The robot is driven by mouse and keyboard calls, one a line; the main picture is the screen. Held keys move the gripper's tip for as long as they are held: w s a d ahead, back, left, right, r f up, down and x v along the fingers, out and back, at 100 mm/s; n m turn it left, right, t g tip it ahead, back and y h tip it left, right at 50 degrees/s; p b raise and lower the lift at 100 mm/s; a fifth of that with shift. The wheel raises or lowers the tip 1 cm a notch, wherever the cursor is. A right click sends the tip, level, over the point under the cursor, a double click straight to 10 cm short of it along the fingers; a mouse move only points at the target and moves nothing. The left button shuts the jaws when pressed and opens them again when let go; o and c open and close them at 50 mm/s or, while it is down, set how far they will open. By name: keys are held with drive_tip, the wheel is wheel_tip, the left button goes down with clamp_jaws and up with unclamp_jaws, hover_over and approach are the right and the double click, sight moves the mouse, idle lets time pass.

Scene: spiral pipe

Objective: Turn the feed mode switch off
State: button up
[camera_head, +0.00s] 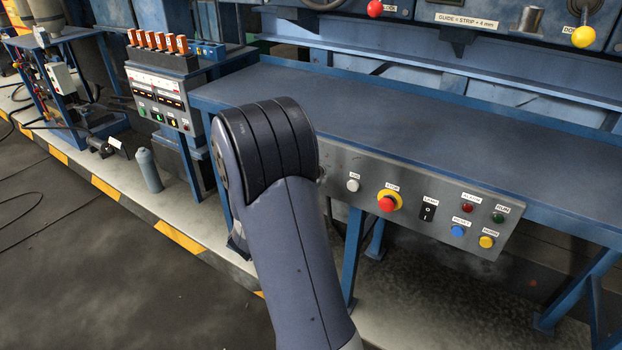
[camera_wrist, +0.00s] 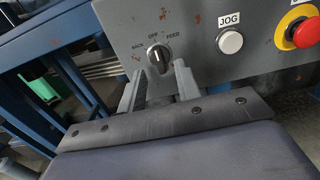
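The feed mode switch (camera_wrist: 158,57) is a round dark knob on the grey control panel, with the labels BACK, OFF and FEED around its top. It has a light mark, but I cannot tell for certain which label that points to. My gripper (camera_wrist: 159,69) is open in the wrist view, its two grey fingers reaching toward the panel, one on each side of the knob. Gaps show between the knob and both fingers. I cannot tell how near the tips are to the panel.
Blue legs (camera_head: 352,255) stand below.

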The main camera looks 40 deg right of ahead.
drive_tip(key=v, duration=0.7)
drive_tip(key=shift+s+a, duration=0.15)
drive_tip(key=shift+a, duration=0.1)
drive_tip(key=x, duration=1.1)
drive_tip(key=shift+a, duration=0.1)
